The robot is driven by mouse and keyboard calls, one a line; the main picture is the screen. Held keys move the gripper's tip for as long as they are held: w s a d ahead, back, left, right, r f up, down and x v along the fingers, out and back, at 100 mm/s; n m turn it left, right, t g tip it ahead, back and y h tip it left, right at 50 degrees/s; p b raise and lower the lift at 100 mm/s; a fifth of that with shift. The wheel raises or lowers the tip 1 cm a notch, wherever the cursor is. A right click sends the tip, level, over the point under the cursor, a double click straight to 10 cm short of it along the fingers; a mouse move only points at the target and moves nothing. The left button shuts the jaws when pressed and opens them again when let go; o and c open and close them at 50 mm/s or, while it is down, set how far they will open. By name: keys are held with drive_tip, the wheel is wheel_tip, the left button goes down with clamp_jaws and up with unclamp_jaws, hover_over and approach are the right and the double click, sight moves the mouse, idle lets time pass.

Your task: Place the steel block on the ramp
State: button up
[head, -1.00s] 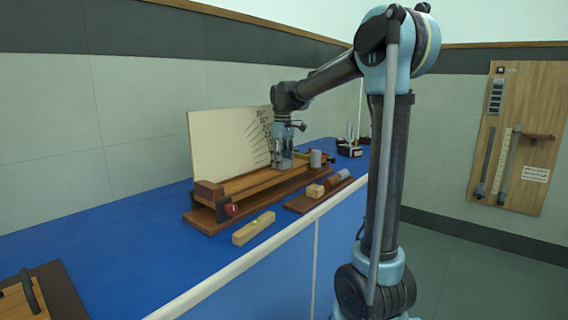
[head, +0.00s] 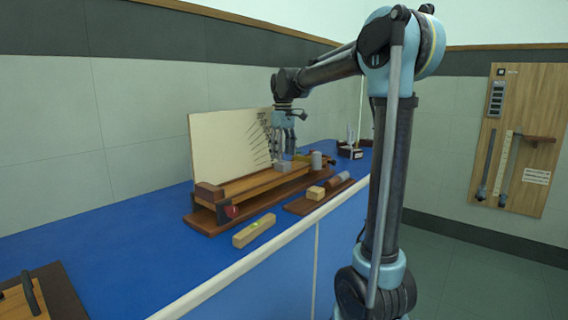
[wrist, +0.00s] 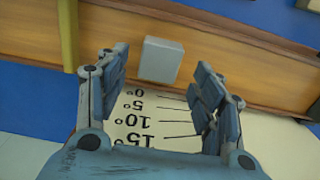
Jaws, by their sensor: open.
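The grey steel block (head: 283,165) rests on the long wooden ramp (head: 238,186) on the blue bench. In the wrist view the block (wrist: 160,60) lies on the ramp's wooden surface, between and beyond my spread fingers. My gripper (head: 284,149) points down just above the block. It is open and empty, with a finger on either side of the block's line and no visible contact. The ramp is nearly level, with a white angle-scale board (head: 230,146) behind it.
A grey cylinder (head: 316,159) stands near the ramp's far end. A small board in front carries a light wooden block (head: 316,192) and other blocks.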

sight(283, 162)
wheel_tip(283, 162, up, 7)
drive_tip(key=shift+r, duration=0.15)
drive_tip(key=s+d+f+m+t, duration=0.1)
drive_tip(key=s+d+f+m, duration=0.2)
drive_tip(key=s+d+f, duration=0.5)
drive_tip(key=s+d+f+m, duration=0.2)
drive_tip(key=s+d+f, duration=0.35)
drive_tip(key=s, duration=0.45)
drive_tip(key=s+d+f+m, duration=0.2)
drive_tip(key=s+d+f, duration=0.1)
drive_tip(key=s+f, duration=0.4)
drive_tip(key=s+d+f+m+t, duration=0.1)
drive_tip(key=s+d+f+m, duration=0.2)
drive_tip(key=s+f, duration=0.5)
wheel_tip(283, 162, down, 4)
drive_tip(key=shift+d+r, duration=0.2)
drive_tip(key=shift+d, duration=0.5)
drive_tip(key=shift+w+f, duration=0.2)
drive_tip(key=shift+w, duration=0.3)
